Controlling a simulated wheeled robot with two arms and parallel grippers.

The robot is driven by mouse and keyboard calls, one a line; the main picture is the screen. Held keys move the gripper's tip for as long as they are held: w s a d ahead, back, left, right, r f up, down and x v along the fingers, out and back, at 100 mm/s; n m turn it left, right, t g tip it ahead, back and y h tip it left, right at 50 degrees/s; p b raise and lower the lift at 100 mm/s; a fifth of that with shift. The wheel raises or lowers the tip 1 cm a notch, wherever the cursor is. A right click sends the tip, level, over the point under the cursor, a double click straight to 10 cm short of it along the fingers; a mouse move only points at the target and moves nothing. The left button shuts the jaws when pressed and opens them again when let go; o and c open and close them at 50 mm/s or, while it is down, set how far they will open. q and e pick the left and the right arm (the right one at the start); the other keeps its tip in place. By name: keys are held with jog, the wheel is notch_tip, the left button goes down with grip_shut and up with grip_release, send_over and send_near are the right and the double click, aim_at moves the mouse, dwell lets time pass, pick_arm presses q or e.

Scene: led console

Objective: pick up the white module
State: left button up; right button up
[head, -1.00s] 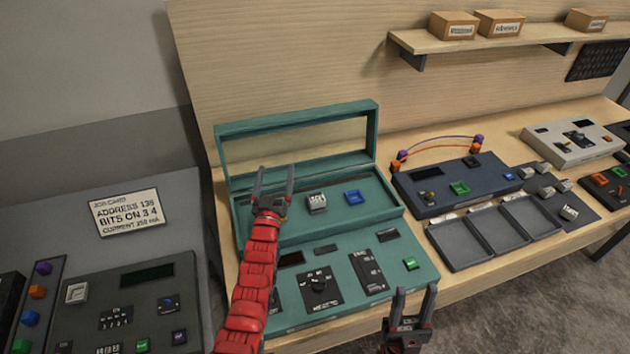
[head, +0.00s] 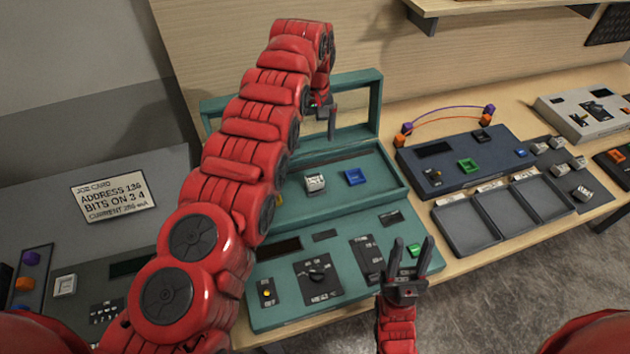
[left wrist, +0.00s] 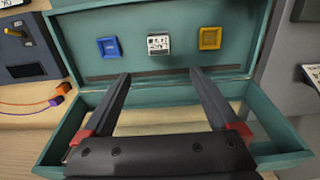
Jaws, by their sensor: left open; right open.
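A white module (head: 315,183) with dark markings sits in the raised back section of the teal console (head: 350,235), between a yellow piece and a blue module (head: 355,177). The left wrist view shows it (left wrist: 158,44) beyond my fingertips, between the blue module (left wrist: 108,47) and the yellow module (left wrist: 210,38). My left gripper (head: 332,132) hangs fingers down above the back section, open and empty; its spread fingers (left wrist: 157,75) are apart from the module. My right gripper (head: 412,243) is open and empty, fingers up, over the console's front right corner by a green button.
An open teal lid frame (head: 375,100) stands behind the module, close to my left gripper. A dark blue console (head: 460,170) with cables and grey trays (head: 465,225) are to the right. More white modules (head: 560,168) lie on a dark mat. My left arm hides the console's left side.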

pick_arm(q)
notch_tip(320, 180, down, 4)
jog(key=b, duration=0.9)
send_over(315, 179)
jog(key=f, duration=0.7)
jog(key=shift+w+a+f, duration=0.2)
jog(key=shift+w+f, duration=0.05)
jog(key=shift+f, duration=0.4)
jog(key=shift+f+p, duration=0.1)
jog(key=shift+p, duration=0.25)
jog(key=shift+s+d+f+p, duration=0.1)
jog(key=shift+s+f+p, duration=0.05)
jog(key=shift+f+p, duration=0.2)
jog(key=shift+s+f+p, duration=0.1)
jog(key=shift+f+p, duration=0.25)
jog(key=shift+p, duration=0.35)
notch_tip(315, 179, down, 4)
jog(key=shift+r+b, duration=0.25)
jog(key=shift+b, duration=0.35)
jog(key=shift+c, duration=0.3)
